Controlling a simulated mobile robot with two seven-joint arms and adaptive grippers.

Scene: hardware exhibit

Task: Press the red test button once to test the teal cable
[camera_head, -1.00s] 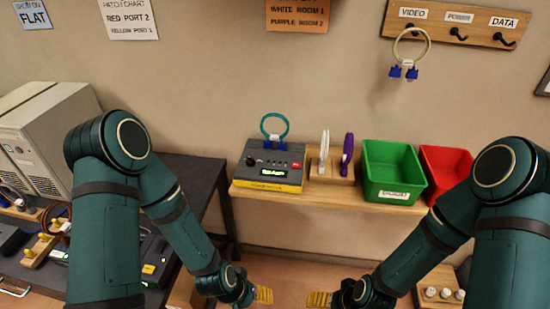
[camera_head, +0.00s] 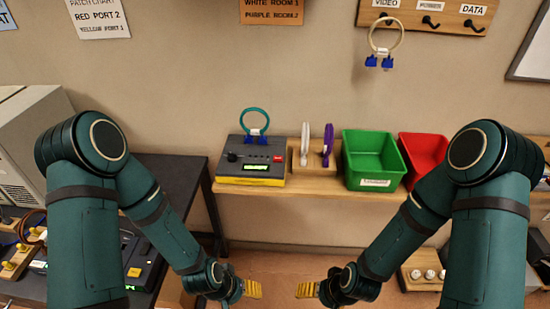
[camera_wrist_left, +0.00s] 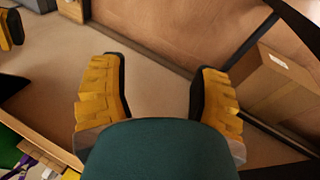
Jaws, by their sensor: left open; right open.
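The tester box (camera_head: 253,162), dark grey with a yellow base and a lit green display, sits on the left end of the wooden shelf (camera_head: 310,190). Its red test button (camera_head: 279,158) is on the right of its top face. The teal cable (camera_head: 256,121) stands as an upright loop at the back of the box, its blue connectors (camera_head: 257,138) at the box top. My left gripper (camera_head: 253,289) is open and empty, low in front of the shelf; its spread yellow fingers show in the left wrist view (camera_wrist_left: 160,95). My right gripper (camera_head: 306,290) is open and empty, also below the shelf.
White (camera_head: 305,143) and purple (camera_head: 328,144) cables stand in a wooden holder beside the tester. A green bin (camera_head: 373,181) and a red bin (camera_head: 424,158) are further right. A cream cable (camera_head: 386,37) hangs from the hook board. A dark table (camera_head: 180,180) stands left.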

